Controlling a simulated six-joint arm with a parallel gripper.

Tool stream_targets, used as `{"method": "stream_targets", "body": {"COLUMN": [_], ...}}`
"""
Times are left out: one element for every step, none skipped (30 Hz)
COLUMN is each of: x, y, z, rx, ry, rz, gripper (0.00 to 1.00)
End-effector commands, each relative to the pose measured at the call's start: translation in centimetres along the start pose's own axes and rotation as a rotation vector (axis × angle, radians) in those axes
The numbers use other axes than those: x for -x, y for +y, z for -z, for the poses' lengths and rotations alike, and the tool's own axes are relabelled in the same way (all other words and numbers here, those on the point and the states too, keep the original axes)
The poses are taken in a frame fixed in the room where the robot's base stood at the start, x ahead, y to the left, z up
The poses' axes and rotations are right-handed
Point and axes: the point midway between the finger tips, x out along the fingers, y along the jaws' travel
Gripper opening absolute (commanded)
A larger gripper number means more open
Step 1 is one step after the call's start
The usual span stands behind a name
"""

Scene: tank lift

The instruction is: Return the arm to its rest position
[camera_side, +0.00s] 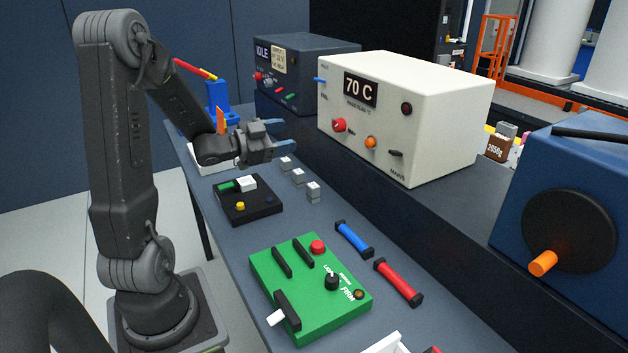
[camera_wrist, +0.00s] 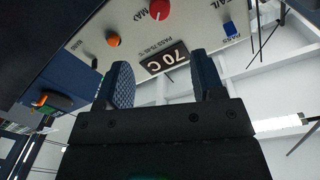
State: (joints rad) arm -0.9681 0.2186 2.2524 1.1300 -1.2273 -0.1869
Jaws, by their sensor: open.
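My gripper (camera_side: 285,137) is held above the far part of the grey bench (camera_side: 222,197), in front of the cream box with the 70 C display (camera_side: 430,120). Its two blue fingers are apart, with nothing visible between them. In the wrist view my gripper (camera_wrist: 166,85) is also open and empty, and the cream box's front (camera_wrist: 190,25) appears tilted beyond the fingers. My arm is raised and bent, with the forearm sloping down to the gripper.
Below lie small grey blocks (camera_side: 298,176), a black switch box (camera_side: 262,208), a green panel (camera_side: 305,305), and blue (camera_side: 354,239) and red (camera_side: 398,282) bars. A dark IDLE box (camera_side: 320,75) and a blue crank box (camera_side: 590,150) stand on the raised shelf.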

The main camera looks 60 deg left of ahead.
Motion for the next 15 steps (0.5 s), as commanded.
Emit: {"method": "stream_targets", "body": {"x": [-0.2,-0.4,-0.8,-1.1,-1.5,-1.9,-2.3,-2.6,-2.9,-3.0,-3.1,-3.1,-3.0,-2.8,-2.5], "y": [0.1,0.1,0.2,0.3,0.4,0.6,0.8,1.0,1.4,1.8,2.1,2.7,3.2,3.8,4.6], "z": [0.2,0.4,0.7,1.0,1.4,2.0,2.4,3.0,3.7,4.2,4.7,5.4,5.9,6.3,7.0], "rx": [-0.005,-0.01,-0.017,-0.024,-0.031,-0.039,-0.043,-0.046,-0.047,-0.044,-0.037,-0.026,-0.016,-0.003,0.017], "ry": [-0.007,-0.016,-0.034,-0.051,-0.072,-0.106,-0.135,-0.165,-0.207,-0.239,-0.271,-0.313,-0.344,-0.375,-0.418], "rz": [0.004,0.009,0.021,0.031,0.046,0.067,0.086,0.106,0.131,0.15,0.168,0.188,0.201,0.213,0.225], "gripper": [0.62,0.62,0.62,0.62,0.62,0.62,0.62,0.62,0.62,0.62,0.62,0.62,0.62,0.62,0.62]}}
